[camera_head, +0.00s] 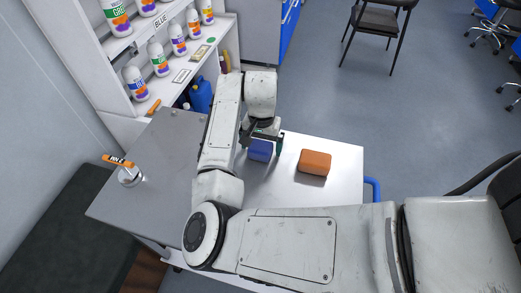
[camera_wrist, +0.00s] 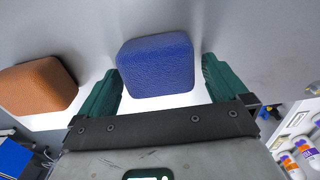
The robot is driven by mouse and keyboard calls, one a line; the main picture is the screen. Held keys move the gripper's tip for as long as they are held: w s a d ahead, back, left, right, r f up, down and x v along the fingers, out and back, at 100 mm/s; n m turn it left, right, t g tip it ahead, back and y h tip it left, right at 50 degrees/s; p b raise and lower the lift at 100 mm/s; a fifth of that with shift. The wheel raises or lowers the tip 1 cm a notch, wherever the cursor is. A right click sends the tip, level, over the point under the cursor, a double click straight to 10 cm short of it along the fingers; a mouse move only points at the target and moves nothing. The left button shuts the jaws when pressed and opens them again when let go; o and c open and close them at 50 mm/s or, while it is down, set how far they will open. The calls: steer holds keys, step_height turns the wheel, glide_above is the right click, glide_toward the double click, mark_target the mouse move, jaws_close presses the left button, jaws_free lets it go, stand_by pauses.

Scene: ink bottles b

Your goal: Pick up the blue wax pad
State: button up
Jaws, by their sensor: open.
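The blue wax pad (camera_head: 260,150) is a rounded block on the pale table (camera_head: 341,159), below my gripper in the head view. In the wrist view the blue wax pad (camera_wrist: 156,66) lies between and a little beyond my two green fingers. My gripper (camera_wrist: 160,88) is open, with a finger on each side of the pad and a visible gap on both sides. In the head view my gripper (camera_head: 264,139) partly covers the pad's far side. I cannot tell whether the fingertips are level with the pad.
An orange-brown block (camera_head: 314,163) lies to the right of the blue pad; it also shows at left in the wrist view (camera_wrist: 38,86). A small metal holder (camera_head: 130,177) with an orange marker stands at the table's left. A white shelf (camera_head: 190,68) with several bottles stands behind.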

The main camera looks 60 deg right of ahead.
steer(key=c, duration=1)
steer(key=shift+r, duration=0.1)
steer(key=shift+r, duration=0.5)
steer(key=s+a+r, duration=0.1)
steer(key=s+r, duration=0.3)
steer(key=s+a+r, duration=0.1)
steer(key=s+r, duration=0.3)
steer(key=s, duration=0.1)
steer(key=s+a+r, duration=0.2)
steer(key=s+r, duration=0.2)
steer(key=shift+s, duration=0.25)
steer(key=o, duration=0.4)
steer(key=shift+c, duration=1.3)
